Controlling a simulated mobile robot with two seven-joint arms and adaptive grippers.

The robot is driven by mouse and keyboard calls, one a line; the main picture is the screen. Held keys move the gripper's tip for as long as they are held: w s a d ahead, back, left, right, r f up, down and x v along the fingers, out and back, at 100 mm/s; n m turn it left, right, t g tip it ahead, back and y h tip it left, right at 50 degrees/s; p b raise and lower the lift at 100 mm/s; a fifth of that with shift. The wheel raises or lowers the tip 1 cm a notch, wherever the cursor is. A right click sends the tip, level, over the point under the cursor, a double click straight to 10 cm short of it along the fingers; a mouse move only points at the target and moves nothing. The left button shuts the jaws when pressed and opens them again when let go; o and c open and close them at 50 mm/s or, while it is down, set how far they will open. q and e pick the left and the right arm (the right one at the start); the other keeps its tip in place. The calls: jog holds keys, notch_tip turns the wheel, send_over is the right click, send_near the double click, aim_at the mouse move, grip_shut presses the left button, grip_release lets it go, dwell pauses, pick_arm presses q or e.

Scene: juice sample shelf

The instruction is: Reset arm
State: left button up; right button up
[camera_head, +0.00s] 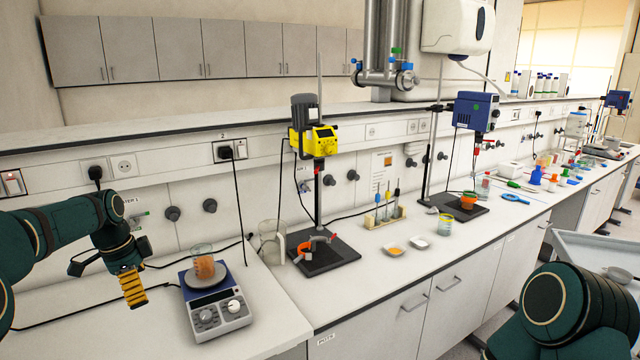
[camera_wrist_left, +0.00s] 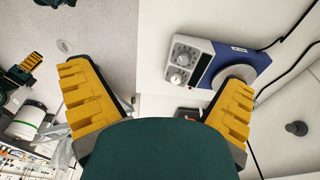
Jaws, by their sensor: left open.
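My left gripper (camera_head: 132,288) hangs above the bench at the left, beside a hot plate stirrer (camera_head: 220,310) and apart from it. Its two yellow ribbed fingers are spread wide with nothing between them in the left wrist view (camera_wrist_left: 155,78). A glass beaker (camera_head: 204,264) with orange juice stands on the stirrer's round plate. The stirrer (camera_wrist_left: 205,65) also shows beyond the fingers in the wrist view. My right arm shows at the lower right of the head view, without its gripper. A yellow finger of my right gripper (camera_wrist_left: 30,62) shows small at the wrist view's left edge.
A yellow overhead stirrer (camera_head: 316,140) on a stand, a glass jug (camera_head: 272,242) and a tube rack (camera_head: 384,218) stand to the right. A blue stirrer (camera_head: 476,110) is farther along. Black cables run behind the left gripper. The bench left of the hot plate is mostly clear.

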pick_arm(q)
jog(key=s+d+f+n+h+b, duration=0.1)
jog(key=s+d+f+n+b, duration=0.1)
jog(key=d+f, duration=0.8)
jog(key=s+d+f+n+h+b, duration=0.1)
jog(key=d+f+n+b, duration=0.15)
jog(key=d+f, duration=0.75)
jog(key=s+d+f+n+b, duration=0.1)
jog(key=s+d+f+n, duration=0.2)
jog(key=s+f, duration=0.3)
jog(key=s+d+f+n+b, duration=0.1)
jog(key=s+d+f+n, duration=0.2)
jog(key=s+f, duration=0.4)
jog(key=s+d+f+n+t+b, duration=0.1)
jog(key=s+d+f+n, duration=0.2)
jog(key=s+f, duration=0.3)
jog(key=s, duration=0.3)
jog(key=shift+f, duration=0.2)
pick_arm(e)
notch_tip(320, 180, down, 8)
jog(key=shift+s+a, duration=0.2)
jog(key=shift+s, duration=0.1)
pick_arm(q)
jog(key=shift+w, duration=0.1)
